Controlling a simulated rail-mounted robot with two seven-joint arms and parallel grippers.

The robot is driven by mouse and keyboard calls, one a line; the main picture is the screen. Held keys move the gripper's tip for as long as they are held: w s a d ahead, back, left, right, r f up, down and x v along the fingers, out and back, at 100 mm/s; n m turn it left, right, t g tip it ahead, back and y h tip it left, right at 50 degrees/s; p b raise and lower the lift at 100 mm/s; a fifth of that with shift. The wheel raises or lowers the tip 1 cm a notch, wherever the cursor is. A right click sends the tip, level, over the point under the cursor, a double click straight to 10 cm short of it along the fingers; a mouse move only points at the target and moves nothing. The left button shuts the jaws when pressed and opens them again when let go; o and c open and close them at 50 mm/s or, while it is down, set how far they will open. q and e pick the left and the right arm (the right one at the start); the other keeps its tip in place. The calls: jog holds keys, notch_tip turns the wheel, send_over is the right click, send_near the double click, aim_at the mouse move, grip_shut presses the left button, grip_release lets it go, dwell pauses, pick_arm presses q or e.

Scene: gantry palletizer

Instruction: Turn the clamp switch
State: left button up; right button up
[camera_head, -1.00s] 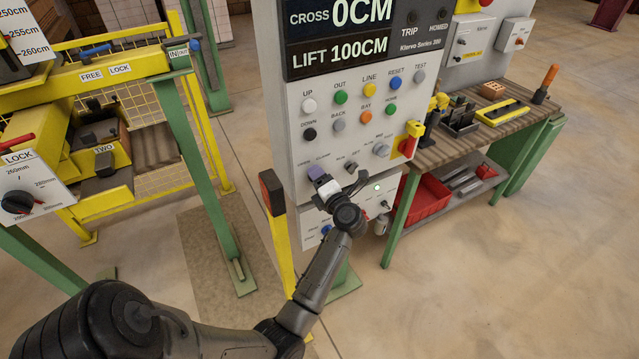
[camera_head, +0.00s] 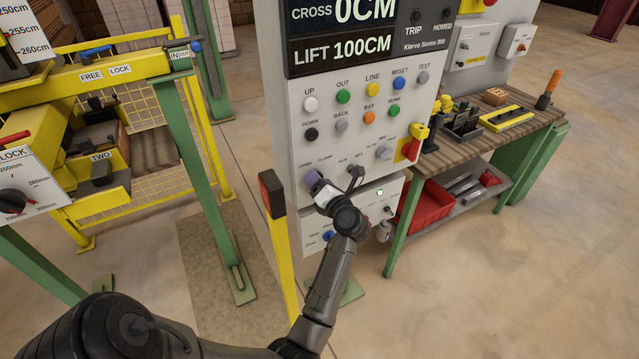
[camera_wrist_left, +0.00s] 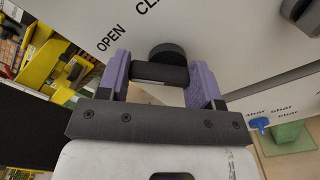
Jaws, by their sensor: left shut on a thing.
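The clamp switch (camera_wrist_left: 165,67) is a dark rotary knob on the light grey control panel (camera_head: 372,103). The panel lettering by it reads OPEN and the start of a second word in the left wrist view. My left gripper (camera_head: 313,179) is at the lower left of the panel, and its purple fingers also show in the left wrist view (camera_wrist_left: 160,80). They are shut on the clamp switch, one finger on each side. In the head view the gripper hides the switch. My right gripper is not in view.
Several coloured buttons sit above, and a red and yellow switch (camera_head: 412,146) is at the panel's right. A yellow post (camera_head: 281,250) with a dark red head stands just left of the panel. A workbench (camera_head: 470,150) is at right. Open floor lies at the lower right.

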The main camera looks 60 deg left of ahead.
pick_arm(q)
jog(key=o, duration=0.9)
jog(key=shift+s+d, duration=0.1)
jog(key=shift+d, duration=3.7)
